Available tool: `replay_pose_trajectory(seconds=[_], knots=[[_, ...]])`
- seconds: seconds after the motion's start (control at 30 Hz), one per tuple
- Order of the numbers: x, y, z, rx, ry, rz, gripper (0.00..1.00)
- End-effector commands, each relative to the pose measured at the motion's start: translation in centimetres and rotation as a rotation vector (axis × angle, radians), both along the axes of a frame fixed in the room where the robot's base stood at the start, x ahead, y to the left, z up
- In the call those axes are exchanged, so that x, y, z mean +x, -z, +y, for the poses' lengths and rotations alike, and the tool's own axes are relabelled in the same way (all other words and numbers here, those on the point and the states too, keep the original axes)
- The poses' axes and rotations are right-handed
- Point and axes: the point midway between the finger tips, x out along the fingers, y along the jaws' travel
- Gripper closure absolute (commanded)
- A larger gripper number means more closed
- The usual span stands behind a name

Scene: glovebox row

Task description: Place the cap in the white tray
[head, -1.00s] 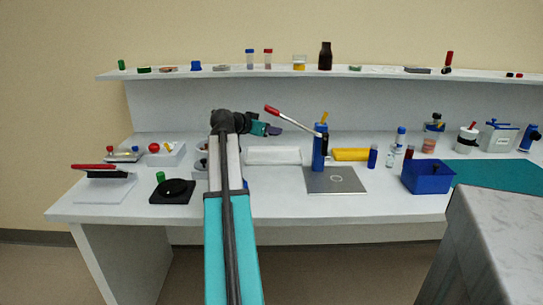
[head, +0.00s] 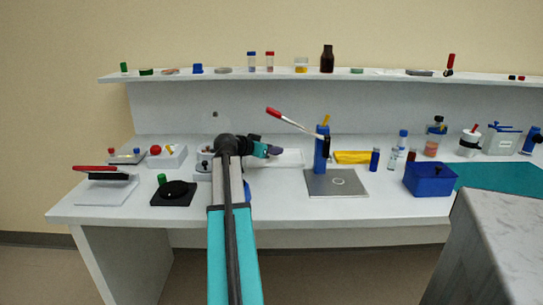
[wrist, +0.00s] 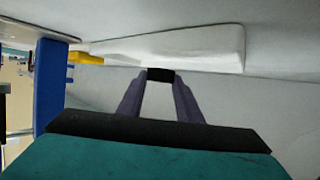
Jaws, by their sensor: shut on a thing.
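My gripper (head: 276,151) is low over the back of the bench, left of the blue press. In the wrist view its two purple fingers (wrist: 160,84) are closed on a small black cap (wrist: 161,75), held at the fingertips. The cap cannot be made out in the head view. A long, low white tray (head: 292,158) lies on the bench beside and partly behind my gripper. In the wrist view the white tray (wrist: 205,46) is just beyond the cap. I cannot tell the height gap between cap and tray.
A blue press (head: 321,152) with a red-tipped lever stands close to the right of my gripper, on a grey plate (head: 345,184). A yellow object (head: 352,157) lies behind it. A blue bin (head: 430,182) is further right. A black round-topped device (head: 174,192) stands front left.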

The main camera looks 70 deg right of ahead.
Motion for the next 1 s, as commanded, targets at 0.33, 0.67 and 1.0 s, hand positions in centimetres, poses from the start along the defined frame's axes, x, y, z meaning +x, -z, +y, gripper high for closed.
replay_pose_trajectory(seconds=[0.33,0.67,1.0], knots=[[0.1,2.5,0.0,-0.001,-0.001,0.0,0.89],[0.1,2.8,0.1,-0.001,-0.001,0.0,0.89],[0.2,2.6,0.1,-0.001,-0.002,0.0,0.49]])
